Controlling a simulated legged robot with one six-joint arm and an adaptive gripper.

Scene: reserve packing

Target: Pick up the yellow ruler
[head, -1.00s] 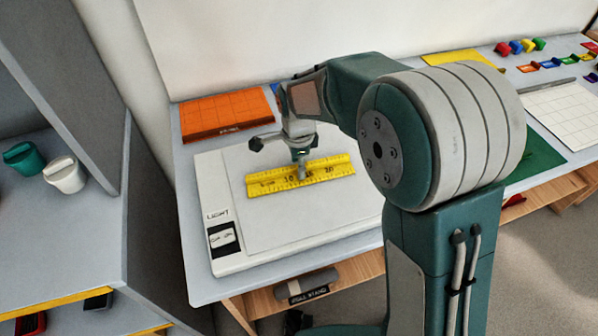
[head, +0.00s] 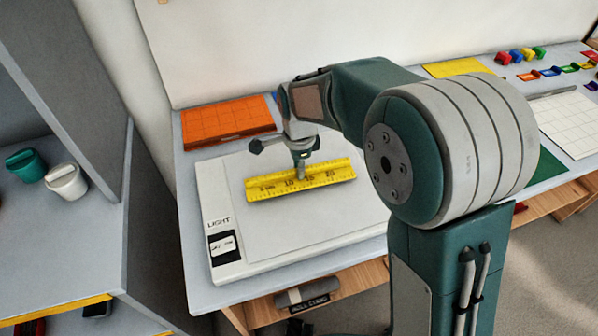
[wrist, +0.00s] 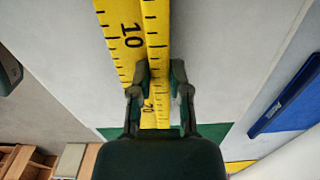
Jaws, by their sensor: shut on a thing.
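The yellow ruler (head: 272,188) has black marks and numbers and a raised ridge along its length. In the head view it is over the white light pad (head: 232,262), a little tilted in the picture. My gripper (head: 301,176) is at about the middle of the ruler, shut on its raised ridge. In the wrist view the ruler (wrist: 122,38) runs up the picture between the two fingers of my gripper (wrist: 157,82). Whether the ruler is clear of the pad is hard to tell.
Colored blocks (head: 520,54) and a white grid sheet (head: 572,122) are at the far right.

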